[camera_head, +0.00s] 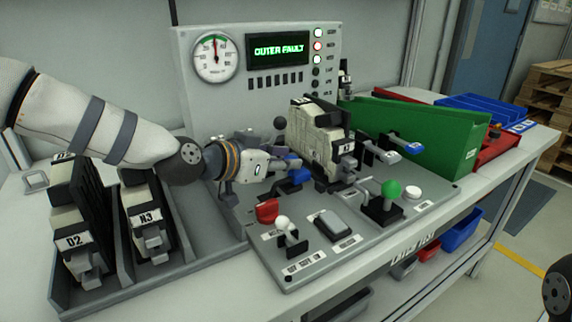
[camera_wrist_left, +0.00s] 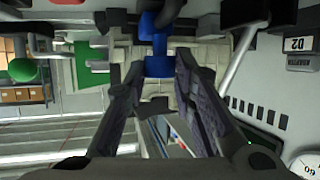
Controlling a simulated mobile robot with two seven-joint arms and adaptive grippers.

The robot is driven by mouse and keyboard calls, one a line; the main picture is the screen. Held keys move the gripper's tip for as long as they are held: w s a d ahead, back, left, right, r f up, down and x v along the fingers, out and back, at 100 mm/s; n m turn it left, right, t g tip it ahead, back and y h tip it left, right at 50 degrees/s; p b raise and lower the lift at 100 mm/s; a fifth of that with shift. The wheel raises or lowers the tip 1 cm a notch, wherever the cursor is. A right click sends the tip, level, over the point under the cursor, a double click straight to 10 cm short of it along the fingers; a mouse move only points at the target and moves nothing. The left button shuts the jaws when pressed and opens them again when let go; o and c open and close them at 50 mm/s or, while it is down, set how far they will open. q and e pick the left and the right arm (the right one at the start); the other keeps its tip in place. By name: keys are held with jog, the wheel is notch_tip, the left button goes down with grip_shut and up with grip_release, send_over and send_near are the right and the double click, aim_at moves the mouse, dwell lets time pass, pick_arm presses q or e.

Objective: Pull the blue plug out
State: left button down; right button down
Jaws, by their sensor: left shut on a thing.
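The blue plug (camera_head: 299,176) is at the left rear part of the grey control panel (camera_head: 386,232), partly hidden by my left gripper. My left gripper (camera_head: 287,166) reaches in from the left, low over the panel, with its fingers at the plug. In the left wrist view the blue plug (camera_wrist_left: 159,67) sits between the two fingertips of my left gripper (camera_wrist_left: 158,75), which are shut on it. Another blue part (camera_wrist_left: 160,22) shows just beyond it. Whether the plug is seated in its socket cannot be told. My right gripper is not in view.
A white block module (camera_head: 318,135) stands right of the gripper. A red switch (camera_head: 267,210), a white-knobbed lever (camera_head: 284,226) and a green knob (camera_head: 391,189) stand in front. A tray with modules N3 (camera_head: 146,219) and D2 lies left. The display (camera_head: 279,50) reads "OUTER FAULT".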

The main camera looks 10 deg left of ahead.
pick_arm(q)
jog(key=shift+f, duration=0.15)
jog(key=c, duration=1.3)
grip_release()
jog(key=shift+s+a, duration=0.1)
jog(key=shift+c, duration=0.2)
jog(key=v, duration=0.7)
jog(key=shift+s, duration=0.2)
jog(key=shift+a, duration=0.15)
